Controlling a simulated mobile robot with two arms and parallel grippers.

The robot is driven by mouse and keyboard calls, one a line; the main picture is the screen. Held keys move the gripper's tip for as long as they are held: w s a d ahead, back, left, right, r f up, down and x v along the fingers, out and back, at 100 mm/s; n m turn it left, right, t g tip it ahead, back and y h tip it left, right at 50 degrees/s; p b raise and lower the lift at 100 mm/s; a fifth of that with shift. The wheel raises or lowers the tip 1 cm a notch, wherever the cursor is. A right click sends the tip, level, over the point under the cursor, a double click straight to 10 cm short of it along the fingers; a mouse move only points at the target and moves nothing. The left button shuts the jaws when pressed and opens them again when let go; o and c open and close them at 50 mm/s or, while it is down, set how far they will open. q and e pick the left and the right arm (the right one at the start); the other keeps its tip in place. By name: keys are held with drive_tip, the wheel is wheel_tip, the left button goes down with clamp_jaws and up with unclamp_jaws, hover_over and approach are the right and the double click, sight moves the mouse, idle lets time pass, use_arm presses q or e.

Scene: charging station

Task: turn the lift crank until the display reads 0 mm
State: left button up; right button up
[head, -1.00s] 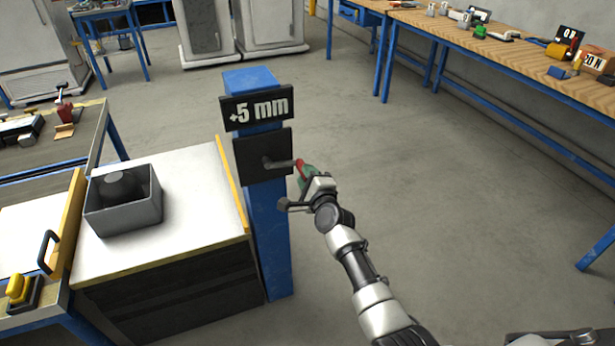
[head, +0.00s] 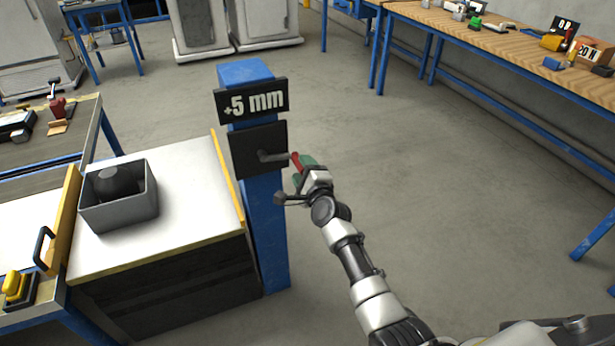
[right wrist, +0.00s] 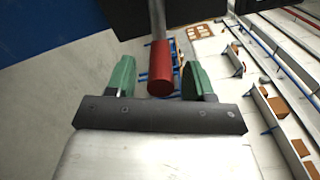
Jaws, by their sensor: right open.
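The display (head: 252,101) on the blue post (head: 265,235) reads +5 mm. Below it is a dark plate (head: 245,163) with the lift crank (head: 272,157), whose grey arm points right and ends in a red handle (head: 296,161). My right gripper (head: 303,172) is at the red handle. In the right wrist view the green fingers of my right gripper (right wrist: 160,82) are open, with the red handle (right wrist: 160,70) between them and a gap on each side. My left gripper is not in view.
A white-topped cabinet (head: 190,165) with a grey open box (head: 150,210) stands left of the post. A wooden workbench (head: 505,40) with several items runs along the right wall. The floor (head: 440,180) between is clear.

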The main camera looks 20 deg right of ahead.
drive_tip(key=s+p, duration=0.1)
drive_tip(key=s, duration=0.9)
drive_tip(key=shift+s+d, duration=0.2)
drive_tip(key=shift+s, duration=0.15)
